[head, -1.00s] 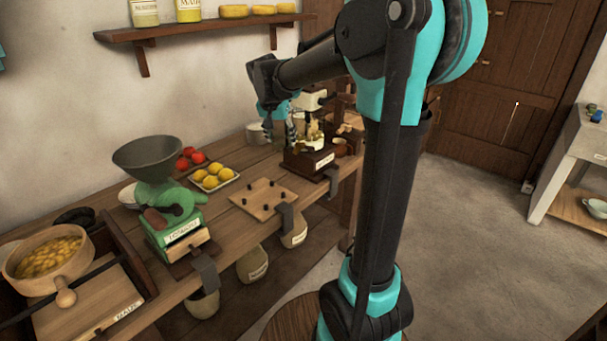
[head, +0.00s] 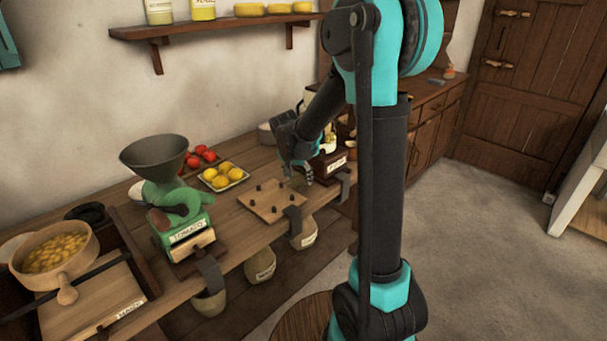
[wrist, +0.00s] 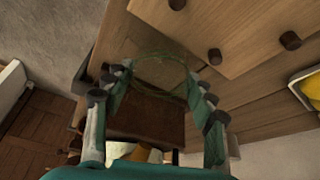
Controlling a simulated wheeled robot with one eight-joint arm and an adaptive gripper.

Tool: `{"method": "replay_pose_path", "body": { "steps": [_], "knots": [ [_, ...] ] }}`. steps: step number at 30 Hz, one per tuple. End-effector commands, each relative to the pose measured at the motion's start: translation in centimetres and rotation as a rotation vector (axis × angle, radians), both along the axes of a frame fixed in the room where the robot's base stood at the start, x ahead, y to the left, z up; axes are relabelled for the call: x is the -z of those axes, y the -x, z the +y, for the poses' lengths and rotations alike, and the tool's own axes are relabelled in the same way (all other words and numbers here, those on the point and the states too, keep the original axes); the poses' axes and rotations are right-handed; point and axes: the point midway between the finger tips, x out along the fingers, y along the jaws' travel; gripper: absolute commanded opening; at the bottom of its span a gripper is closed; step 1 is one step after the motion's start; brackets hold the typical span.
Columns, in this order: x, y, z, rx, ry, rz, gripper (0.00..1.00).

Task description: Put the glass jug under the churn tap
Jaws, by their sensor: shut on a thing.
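My gripper (head: 298,174) is low over the worktop, just right of the pegged board, in the head view. In the wrist view its fingers (wrist: 159,84) stand on either side of a faint, clear round rim (wrist: 160,94), which looks like the glass jug, and are shut on it. The glass is hard to make out, and I cannot tell whether its base touches the wood. In the head view I cannot pick the jug out. I cannot identify the churn or its tap for certain; the area behind my arm is partly hidden.
The pegged board (head: 262,207) lies beside my gripper. A brown labelled box (head: 338,163) stands close on its right. A plate of lemons (head: 240,183), a green machine with a grey hopper (head: 155,153) and a wooden pan (head: 22,277) are further left. Open floor lies right.

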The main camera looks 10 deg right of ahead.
Motion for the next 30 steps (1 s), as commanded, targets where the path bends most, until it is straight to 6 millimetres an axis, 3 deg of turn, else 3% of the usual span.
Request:
{"method": "replay_pose_path", "body": {
  "steps": [5,10,14,24,25,30],
  "knots": [
    [0.1,-1.2,-0.8,0.002,0.000,0.000,0.22],
    [0.1,-3.6,-2.2,0.003,-0.001,-0.001,0.22],
    [1.3,-3.4,-2.1,0.000,-0.001,0.000,0.22],
    [1.6,-3.4,-2.1,0.000,0.000,0.000,0.22],
    [1.5,-3.4,-2.1,0.000,0.000,0.000,0.59],
    [1.5,-3.4,-2.1,0.000,0.000,0.000,0.76]
  ]
}}
